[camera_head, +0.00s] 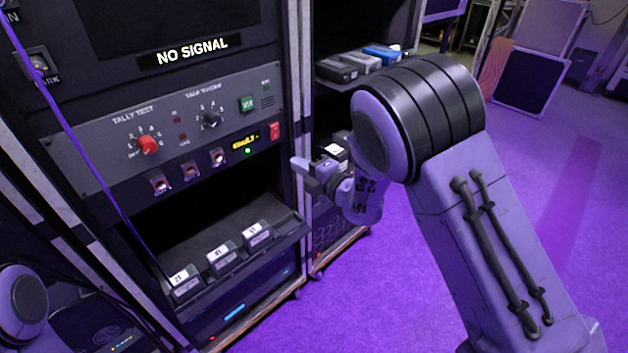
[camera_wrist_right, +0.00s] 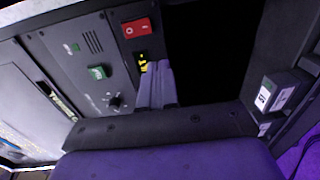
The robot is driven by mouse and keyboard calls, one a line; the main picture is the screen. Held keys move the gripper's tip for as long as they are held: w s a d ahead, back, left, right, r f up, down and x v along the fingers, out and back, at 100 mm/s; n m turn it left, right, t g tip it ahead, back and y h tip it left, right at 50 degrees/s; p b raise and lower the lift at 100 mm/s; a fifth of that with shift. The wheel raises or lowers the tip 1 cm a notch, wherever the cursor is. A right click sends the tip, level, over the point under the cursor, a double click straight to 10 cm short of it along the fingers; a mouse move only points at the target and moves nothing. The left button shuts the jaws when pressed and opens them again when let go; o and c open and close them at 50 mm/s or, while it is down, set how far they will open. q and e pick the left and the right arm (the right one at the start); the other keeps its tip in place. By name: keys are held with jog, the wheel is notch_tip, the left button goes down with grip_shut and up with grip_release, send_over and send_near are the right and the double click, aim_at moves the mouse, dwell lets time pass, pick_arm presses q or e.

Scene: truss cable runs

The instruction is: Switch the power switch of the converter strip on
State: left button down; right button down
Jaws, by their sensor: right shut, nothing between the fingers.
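My right gripper (camera_head: 298,167) is shut and empty, in front of the rack, below and right of the switch. In the right wrist view its closed fingers (camera_wrist_right: 158,70) point towards the panel near a small yellow display (camera_wrist_right: 143,62), apart from the switch. My left gripper is out of view; only part of that arm shows.
The panel carries a red knob (camera_head: 148,145), a black knob (camera_head: 211,119), a green button (camera_head: 247,104) and several toggle switches. Below is a dark opening and a shelf with labelled modules (camera_head: 222,254). A second rack (camera_head: 330,60) stands right. Purple floor (camera_head: 400,290) is open.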

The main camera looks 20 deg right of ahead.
jog(key=s, duration=0.1)
jog(key=s+d, duration=0.1)
jog(key=s, duration=0.1)
jog(key=shift+s+d+f+b, duration=0.25)
jog(key=shift+d+f+b, duration=0.15)
jog(key=s+d+f+m+g+h, duration=0.25)
jog(key=s+f+m+h, duration=0.2)
jog(key=f+m, duration=0.55)
jog(key=s+d+f+m+g+h, duration=0.3)
jog(key=s+f+m, duration=0.35)
jog(key=m, duration=0.55)
jog(key=s+f+m+g, duration=0.2)
jog(key=s+f, duration=0.3)
jog(key=s, duration=0.3)
jog(key=s+d+f+m+g+h, duration=0.1)
jog(key=s+f+m+g, duration=0.1)
jog(key=s+f, duration=0.3)
jog(key=s+d+f+m+g+h, duration=0.1)
jog(key=s+f+m+g, duration=0.2)
jog(key=s, duration=0.9)
notch_tip(320, 180, down, 3)
jog(key=shift+r, duration=0.1)
